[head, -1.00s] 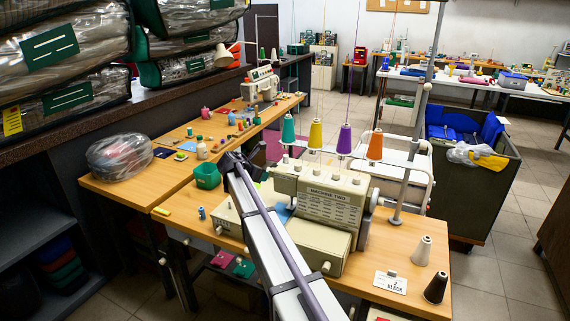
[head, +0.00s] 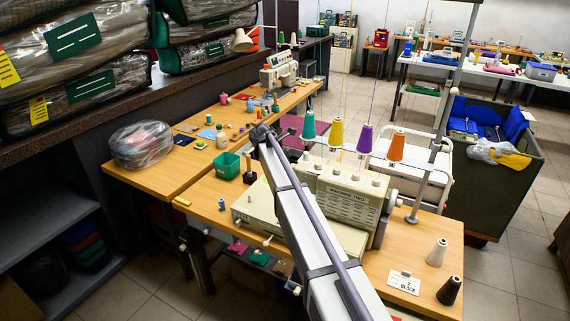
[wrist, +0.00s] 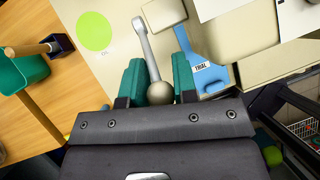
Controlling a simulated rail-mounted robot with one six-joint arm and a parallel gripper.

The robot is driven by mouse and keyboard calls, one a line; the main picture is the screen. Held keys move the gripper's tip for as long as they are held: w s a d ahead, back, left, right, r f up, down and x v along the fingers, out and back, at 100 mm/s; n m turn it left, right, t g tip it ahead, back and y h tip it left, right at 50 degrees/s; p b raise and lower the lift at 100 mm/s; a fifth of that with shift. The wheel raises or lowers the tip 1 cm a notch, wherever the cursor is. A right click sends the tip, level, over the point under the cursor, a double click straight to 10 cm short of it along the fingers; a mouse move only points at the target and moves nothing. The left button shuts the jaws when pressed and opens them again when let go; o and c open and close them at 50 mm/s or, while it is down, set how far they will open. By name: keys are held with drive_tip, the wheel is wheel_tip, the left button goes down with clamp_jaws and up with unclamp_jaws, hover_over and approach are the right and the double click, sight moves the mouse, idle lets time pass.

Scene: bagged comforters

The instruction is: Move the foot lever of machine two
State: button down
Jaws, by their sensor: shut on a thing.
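Machine two (head: 345,205) is a cream sewing machine on the wooden table, with its name on a plate and several coloured thread cones above it. In the wrist view, the foot lever (wrist: 148,48) is a grey metal arm ending in a round beige knob (wrist: 159,92). My gripper (wrist: 158,76) has its green fingertips on either side of the knob and is shut on it. In the head view my arm crosses in front of the machine's left part, and the lever and fingers cannot be made out there.
A blue TRIAL tag (wrist: 205,72) lies close beside the right finger. A green box (head: 227,166) stands left of the machine. White and black cones (head: 437,252) and a card (head: 404,282) are at the table's front right. Bagged comforters (head: 80,60) are stacked at left.

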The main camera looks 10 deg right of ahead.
drive_tip(key=shift+d, duration=0.15)
drive_tip(key=c, duration=0.9)
unclamp_jaws()
drive_tip(key=shift+d, duration=0.15)
drive_tip(key=shift+c, duration=0.2)
drive_tip(key=p+v, duration=0.9)
drive_tip(key=v, duration=0.2)
drive_tip(key=shift+f, duration=0.1)
drive_tip(key=s+d+f+m+g+y+b, duration=0.1)
drive_tip(key=s+f+m, duration=0.1)
drive_tip(key=s+m, duration=0.6)
drive_tip(key=s+d+f+m+g+y+b, duration=0.1)
drive_tip(key=s+m, duration=0.8)
drive_tip(key=s, duration=1.1)
drive_tip(key=s+d+f+m+g+y+b, duration=0.1)
drive_tip(key=s+d+f+m+y+b, duration=0.1)
drive_tip(key=s+m, duration=0.6)
drive_tip(key=s+f+y, duration=0.1)
drive_tip(key=s, duration=0.5)
drive_tip(key=shift+d+f, duration=0.15)
drive_tip(key=shift+f, duration=0.25)
